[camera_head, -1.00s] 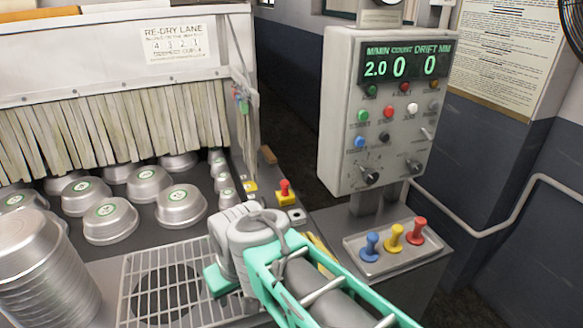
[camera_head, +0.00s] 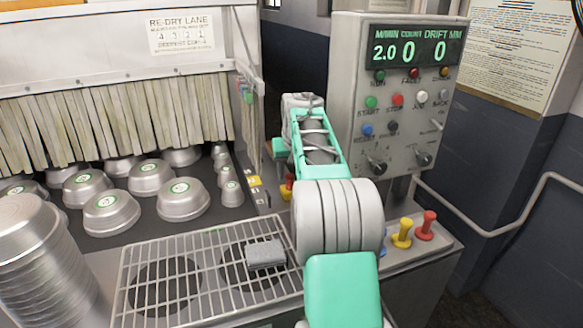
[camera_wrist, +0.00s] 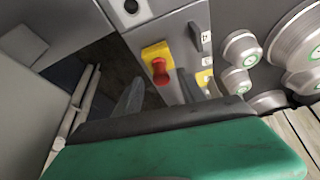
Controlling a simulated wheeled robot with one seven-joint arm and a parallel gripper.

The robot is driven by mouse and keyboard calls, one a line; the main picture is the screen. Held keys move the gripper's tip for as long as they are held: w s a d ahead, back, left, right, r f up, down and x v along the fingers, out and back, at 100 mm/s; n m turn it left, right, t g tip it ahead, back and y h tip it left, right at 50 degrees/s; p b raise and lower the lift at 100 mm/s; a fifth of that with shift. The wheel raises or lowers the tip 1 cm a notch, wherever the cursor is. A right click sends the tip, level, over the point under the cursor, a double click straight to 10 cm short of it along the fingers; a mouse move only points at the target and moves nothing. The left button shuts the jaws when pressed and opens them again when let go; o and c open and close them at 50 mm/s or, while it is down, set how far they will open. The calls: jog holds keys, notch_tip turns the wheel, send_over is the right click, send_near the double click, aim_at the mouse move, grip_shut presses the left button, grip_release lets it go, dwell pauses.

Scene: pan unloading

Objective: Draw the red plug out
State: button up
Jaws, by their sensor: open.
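A red plug (camera_wrist: 160,70) with a rounded knob stands in a yellow block on the machine's side ledge. In the head view the red plug (camera_head: 288,184) shows partly, beside my arm. My gripper (camera_wrist: 161,88) is open and empty in the wrist view. Its two dark fingers point towards the plug, which appears between and just beyond their tips. I cannot tell the exact gap. In the head view my arm hides the fingers. Another red-topped peg (camera_head: 426,226) stands in the tray at the right.
The tray (camera_head: 440,246) also holds a yellow peg (camera_head: 403,232); my arm mostly hides a blue one. A control panel (camera_head: 402,105) rises right of my arm. Metal pans (camera_head: 183,198) stand on the left belt. A grey block (camera_head: 265,254) lies on the grille (camera_head: 200,243).

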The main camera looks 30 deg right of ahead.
aim_at(290, 177)
jog(key=x, duration=0.5)
grip_shut()
dwell(0.9)
